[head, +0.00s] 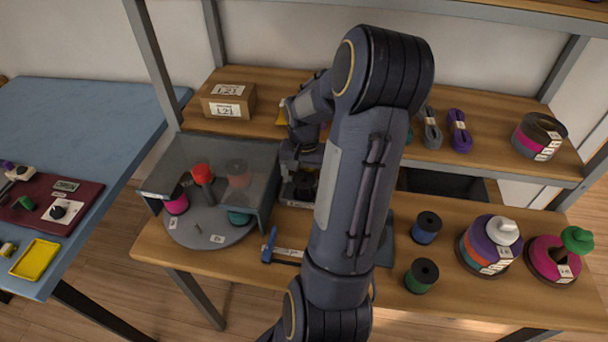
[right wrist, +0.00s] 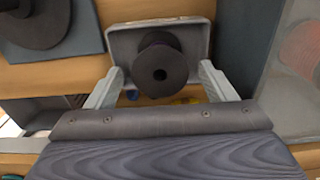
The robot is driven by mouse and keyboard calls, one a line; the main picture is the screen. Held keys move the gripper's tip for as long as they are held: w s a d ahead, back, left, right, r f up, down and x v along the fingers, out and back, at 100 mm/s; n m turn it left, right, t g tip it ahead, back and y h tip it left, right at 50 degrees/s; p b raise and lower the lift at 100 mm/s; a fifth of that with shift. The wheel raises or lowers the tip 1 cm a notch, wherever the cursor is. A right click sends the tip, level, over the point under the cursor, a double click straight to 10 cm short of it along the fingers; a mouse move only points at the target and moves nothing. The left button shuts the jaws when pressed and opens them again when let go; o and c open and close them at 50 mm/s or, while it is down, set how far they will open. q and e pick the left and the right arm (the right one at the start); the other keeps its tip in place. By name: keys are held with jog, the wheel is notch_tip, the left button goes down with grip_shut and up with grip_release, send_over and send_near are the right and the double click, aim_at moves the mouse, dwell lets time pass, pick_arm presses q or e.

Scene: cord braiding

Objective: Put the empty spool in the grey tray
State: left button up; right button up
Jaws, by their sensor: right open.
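The dark, bare-looking spool (right wrist: 161,70) stands in the grey tray (right wrist: 125,45) in the right wrist view, with its round flange and centre hole facing the camera. In the head view the spool (head: 304,190) is a dark shape in the tray (head: 287,202), partly hidden by my right arm. My right gripper (right wrist: 160,82) is open, with one finger on each side of the spool and a gap to it on both sides. In the head view this gripper (head: 300,165) is just above and behind the tray. My left gripper is not in view.
A clear-walled box with a turntable (head: 205,228) stands left of the tray. A blue clamp-like tool (head: 269,245) lies in front. A blue spool (head: 426,228), a green spool (head: 422,275) and stacked cord rolls (head: 489,247) stand at right. A shelf (head: 380,130) runs behind.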

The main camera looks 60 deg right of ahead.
aim_at(304, 180)
notch_tip(304, 180, up, 12)
jog(key=s+a+n+t+y, duration=0.1)
jog(key=a+n, duration=0.3)
jog(key=a, duration=0.5)
jog(key=s+a+r+n+t+y, duration=0.1)
jog(key=s+a+n+t, duration=0.1)
jog(key=a, duration=0.8)
jog(key=s+a+n+t+y, duration=0.1)
jog(key=s+a+n+t, duration=0.1)
jog(key=a+n, duration=0.4)
jog(key=a, duration=0.4)
jog(key=shift+s+r+t+y+p, duration=0.15)
jog(key=shift+s+t+y+p, duration=0.15)
jog(key=shift+s+y, duration=0.1)
jog(key=shift+a, duration=0.1)
